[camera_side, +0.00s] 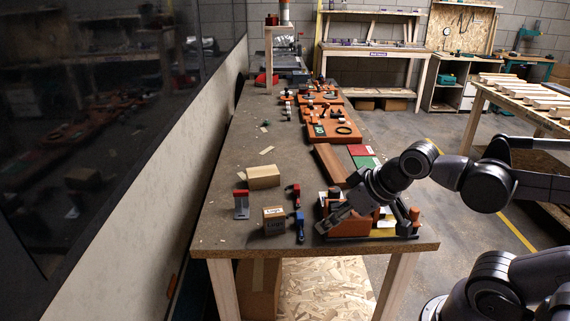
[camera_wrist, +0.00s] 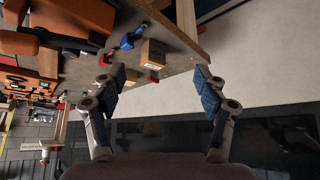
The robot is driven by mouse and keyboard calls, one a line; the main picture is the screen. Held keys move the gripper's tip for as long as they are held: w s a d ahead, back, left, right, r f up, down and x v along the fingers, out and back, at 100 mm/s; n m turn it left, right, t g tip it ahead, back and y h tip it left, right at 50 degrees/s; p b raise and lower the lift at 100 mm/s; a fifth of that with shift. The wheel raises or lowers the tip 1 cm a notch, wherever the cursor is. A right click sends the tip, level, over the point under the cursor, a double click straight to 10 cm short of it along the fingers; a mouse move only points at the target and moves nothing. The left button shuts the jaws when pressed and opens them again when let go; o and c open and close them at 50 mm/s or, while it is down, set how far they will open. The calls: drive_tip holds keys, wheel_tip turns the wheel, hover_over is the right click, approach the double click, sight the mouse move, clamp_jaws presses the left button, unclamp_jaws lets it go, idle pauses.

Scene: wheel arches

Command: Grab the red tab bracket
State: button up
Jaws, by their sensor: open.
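The red tab bracket (camera_side: 241,204) is a grey upright piece with a red top. It stands near the left edge of the bench in the side view. In the wrist view a small red part (camera_wrist: 153,77) shows past the cardboard box, likely its tab; the rest is hidden or too small to tell. My gripper (camera_side: 342,212) is to the right of the bracket, by the orange fixture, with the box and clamps between them. In the wrist view my gripper (camera_wrist: 162,86) has its two dark-padded fingers wide apart with nothing between them.
A small cardboard box (camera_side: 274,220) stands close to the bracket. A blue clamp (camera_side: 299,226) and a red clamp (camera_side: 294,196) are right of it. A larger box (camera_side: 263,177) lies behind. The orange wheel-arch fixture (camera_side: 362,222) is under my gripper. The wall bounds the bench's left.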

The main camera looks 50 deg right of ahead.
drive_tip(key=w+r+n+g, duration=0.1)
drive_tip(key=w+r+n, duration=0.3)
drive_tip(key=w+n, duration=0.25)
drive_tip(key=n+g+h, duration=0.3)
drive_tip(key=n, duration=1.8)
hover_over(241, 192)
drive_tip(key=s+a, duration=0.2)
drive_tip(key=a, duration=0.1)
wheel_tip(241, 192, down, 9)
drive_tip(key=shift+d+x, duration=0.2)
drive_tip(key=shift+x, duration=2.3)
drive_tip(key=shift+d+x, duration=0.2)
drive_tip(key=shift+x, duration=2.35)
drive_tip(key=shift+s+r, duration=0.1)
drive_tip(key=shift+s, duration=0.05)
drive_tip(key=c, duration=1.3)
